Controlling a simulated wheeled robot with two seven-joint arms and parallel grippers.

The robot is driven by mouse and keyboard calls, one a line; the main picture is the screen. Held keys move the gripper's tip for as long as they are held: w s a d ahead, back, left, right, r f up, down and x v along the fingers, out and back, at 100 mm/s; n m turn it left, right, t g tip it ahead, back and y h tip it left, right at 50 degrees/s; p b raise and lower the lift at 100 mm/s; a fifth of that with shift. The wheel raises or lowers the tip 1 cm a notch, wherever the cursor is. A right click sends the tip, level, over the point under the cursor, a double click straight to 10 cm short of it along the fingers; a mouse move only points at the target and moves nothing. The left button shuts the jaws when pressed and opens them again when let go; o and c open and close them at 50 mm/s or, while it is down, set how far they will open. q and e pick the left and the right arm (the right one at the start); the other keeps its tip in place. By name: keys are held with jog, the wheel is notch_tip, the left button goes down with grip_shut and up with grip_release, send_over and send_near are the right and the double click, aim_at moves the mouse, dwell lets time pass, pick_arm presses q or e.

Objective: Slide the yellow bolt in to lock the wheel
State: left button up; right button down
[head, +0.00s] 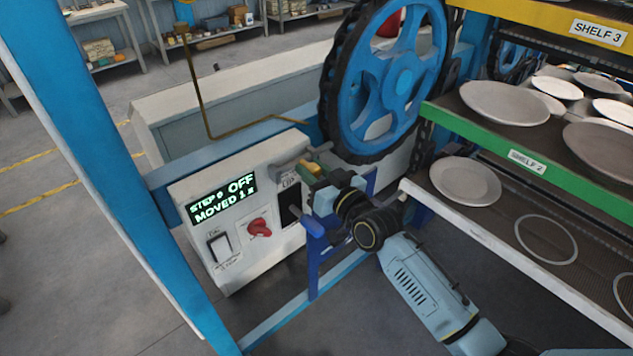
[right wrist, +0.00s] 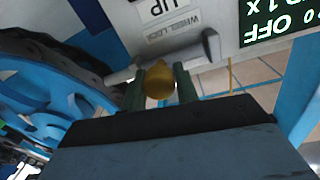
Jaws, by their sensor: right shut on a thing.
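The blue wheel (head: 404,82) with a dark toothed rim stands upright at the top centre of the head view. It also fills the left side of the right wrist view (right wrist: 35,88). The yellow bolt knob (right wrist: 159,84) sits between the two fingers of my right gripper (right wrist: 160,86), which is shut on it. A grey bar (right wrist: 205,50) lies behind the knob, by the "WHEEL LOCK" label. In the head view my right gripper (head: 316,173) is at the control box, below and left of the wheel, and largely hides the bolt. My left gripper is not in view.
The white control box (head: 230,268) has a lit display (head: 222,200) reading "OFF", a red knob (head: 259,227) and a rocker switch (head: 220,246). Shelves with plates (head: 505,103) stand close on the right. A blue post (head: 100,170) crosses the left side.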

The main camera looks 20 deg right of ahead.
jog(key=shift+w+d, duration=0.1)
jog(key=shift+d, duration=0.2)
jog(key=shift+a, duration=0.1)
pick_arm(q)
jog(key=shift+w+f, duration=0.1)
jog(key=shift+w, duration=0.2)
pick_arm(e)
jog(key=shift+r, duration=0.1)
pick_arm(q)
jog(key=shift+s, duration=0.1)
pick_arm(e)
jog(key=c, duration=1.1)
grip_release()
jog(key=shift+o, duration=0.2)
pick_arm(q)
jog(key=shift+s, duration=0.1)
pick_arm(e)
jog(key=shift+s, duration=0.45)
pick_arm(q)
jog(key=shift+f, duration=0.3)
pick_arm(e)
jog(key=v, duration=1.2)
jog(key=shift+s+d, duration=0.2)
jog(key=shift+d, duration=0.15)
